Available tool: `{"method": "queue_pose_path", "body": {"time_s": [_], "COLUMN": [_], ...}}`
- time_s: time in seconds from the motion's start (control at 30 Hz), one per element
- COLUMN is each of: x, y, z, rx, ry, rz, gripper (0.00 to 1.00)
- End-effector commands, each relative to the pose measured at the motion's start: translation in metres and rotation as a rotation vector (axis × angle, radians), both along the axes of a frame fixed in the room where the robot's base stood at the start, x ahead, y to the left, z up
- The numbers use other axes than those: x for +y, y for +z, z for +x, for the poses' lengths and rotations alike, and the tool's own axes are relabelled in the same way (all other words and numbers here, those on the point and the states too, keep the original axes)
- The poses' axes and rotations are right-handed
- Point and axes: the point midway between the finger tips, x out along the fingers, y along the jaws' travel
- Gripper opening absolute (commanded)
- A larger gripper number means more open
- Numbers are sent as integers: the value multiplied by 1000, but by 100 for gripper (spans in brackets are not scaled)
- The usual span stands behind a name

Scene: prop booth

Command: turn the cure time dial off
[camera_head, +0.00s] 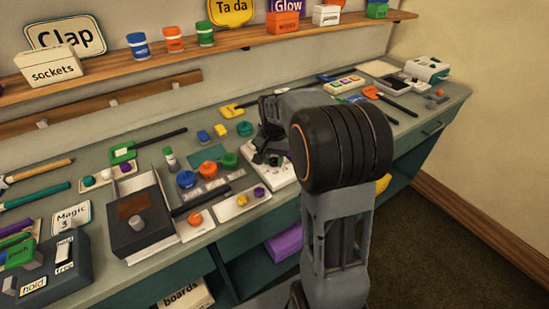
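A dark box (152,236) with a brown window on top stands at the front left of the bench. A grey knob (136,222) sits on its front part; it may be the cure time dial, but I can read no label or setting on it. My gripper (266,157) is well to the right of that box, low over a white panel (284,178) on the bench. My arm hides much of this panel, so I cannot tell what is on it or whether my gripper touches it. The fingers are small and dark, and their gap is unclear.
A dark switch box (60,270) stands left of the dark box. A shelf (240,38) runs along the wall behind.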

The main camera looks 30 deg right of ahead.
Motion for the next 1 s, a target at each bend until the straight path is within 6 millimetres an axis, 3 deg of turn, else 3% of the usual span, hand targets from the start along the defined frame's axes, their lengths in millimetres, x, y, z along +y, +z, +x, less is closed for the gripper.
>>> {"method": "queue_pose_path", "body": {"time_s": [0.2,0.57,1.0], "x": [0,0,0], "y": [0,7,91], "z": [0,0,0], "rx": [1,1,-2], "ry": [1,1,1], "rz": [0,0,0], "gripper": [56,57,57]}}
